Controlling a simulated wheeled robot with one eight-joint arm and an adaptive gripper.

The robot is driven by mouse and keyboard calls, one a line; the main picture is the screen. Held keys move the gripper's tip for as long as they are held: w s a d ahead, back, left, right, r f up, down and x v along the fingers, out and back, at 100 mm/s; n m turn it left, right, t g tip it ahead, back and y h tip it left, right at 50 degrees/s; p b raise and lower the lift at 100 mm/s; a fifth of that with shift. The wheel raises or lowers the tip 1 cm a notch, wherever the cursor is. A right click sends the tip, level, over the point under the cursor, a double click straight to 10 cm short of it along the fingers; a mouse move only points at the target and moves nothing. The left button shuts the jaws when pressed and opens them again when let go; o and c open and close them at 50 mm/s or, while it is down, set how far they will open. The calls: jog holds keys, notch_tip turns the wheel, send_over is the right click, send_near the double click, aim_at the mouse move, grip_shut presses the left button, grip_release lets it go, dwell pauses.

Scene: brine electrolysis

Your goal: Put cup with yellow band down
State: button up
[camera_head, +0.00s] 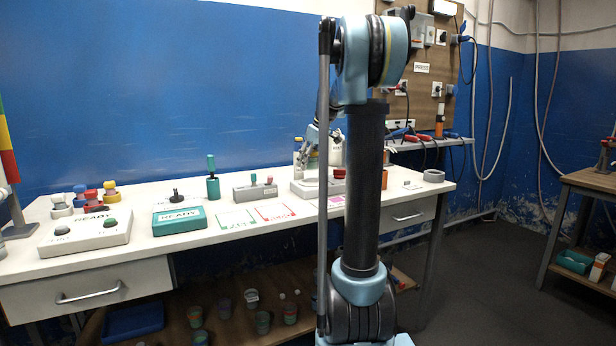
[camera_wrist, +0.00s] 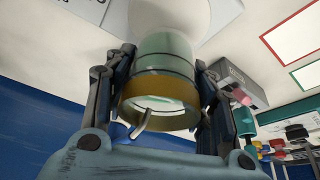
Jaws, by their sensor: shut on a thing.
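The cup with the yellow band (camera_wrist: 160,92) is pale green and sits between the two fingers of my gripper (camera_wrist: 164,58) in the wrist view. My gripper is shut on it, one finger on each side. The yellow band circles the end nearer the camera, and a thin bent piece shows at its opening. The cup's far end is in front of a round white surface (camera_wrist: 208,14); I cannot tell whether they touch. In the head view my gripper (camera_head: 312,150) is over the back of the bench, partly hidden by my arm, and the cup cannot be made out clearly.
The white bench (camera_head: 135,205) holds a teal box (camera_head: 180,221), a green-handled item (camera_head: 212,180) and a grey block (camera_head: 255,191). A white device (camera_head: 306,189) is below my gripper. Green-framed (camera_head: 236,219) and red-framed (camera_head: 274,212) areas lie bare at the front.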

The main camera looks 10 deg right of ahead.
aim_at(309, 182)
jog(key=shift+f, duration=2.55)
jog(key=o, duration=1.2)
jog(key=v, duration=1.2)
jog(key=s+a+f+m, duration=0.1)
jog(key=s+f, duration=0.2)
jog(key=s, duration=0.4)
jog(key=s+a+f+m+h, duration=0.1)
jog(key=s+f+m, duration=0.1)
jog(key=s+f, duration=0.35)
jog(key=s+a+f+m, duration=0.1)
jog(key=s+f, duration=0.1)
jog(key=s, duration=0.7)
jog(key=s+f+m, duration=0.1)
jog(key=s+f, duration=0.5)
jog(key=s+f+m+h, duration=0.1)
jog(key=s+f, duration=0.5)
jog(key=s, duration=0.1)
jog(key=s+f+m+g, duration=0.1)
jog(key=s+f+m, duration=0.1)
jog(key=s+f, duration=0.4)
jog(key=shift+s+d+f+h, duration=0.2)
jog(key=shift+d+h, duration=0.05)
jog(key=shift+h, duration=0.15)
